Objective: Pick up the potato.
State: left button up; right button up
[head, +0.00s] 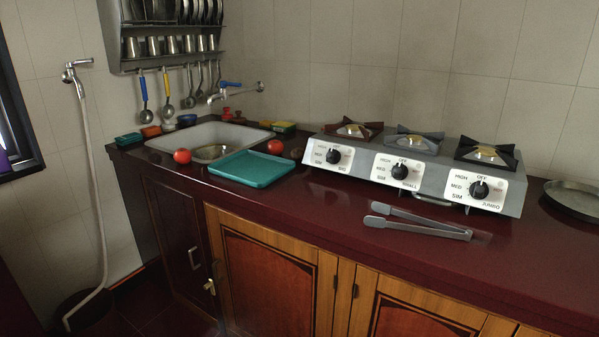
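A small dark brown lump that looks like the potato (297,153) lies on the dark red counter, between the teal tray and the left end of the gas stove. It is small and dim against the counter, so its outline is hard to make out. Neither of my grippers shows in the head view.
The teal tray (252,169) lies in front of the sink (212,135). Tomatoes (182,156) (275,146) sit on either side of it. The three-burner stove (418,170) stands to the right, with tongs (418,222) before it. A round pan (574,199) is far right.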

aim_at(297, 155)
jog(key=z, duration=1.05)
jog(key=k, duration=0.2)
jog(key=u, duration=2.35)
jog(key=i, duration=0.85)
jog(key=u, duration=0.1)
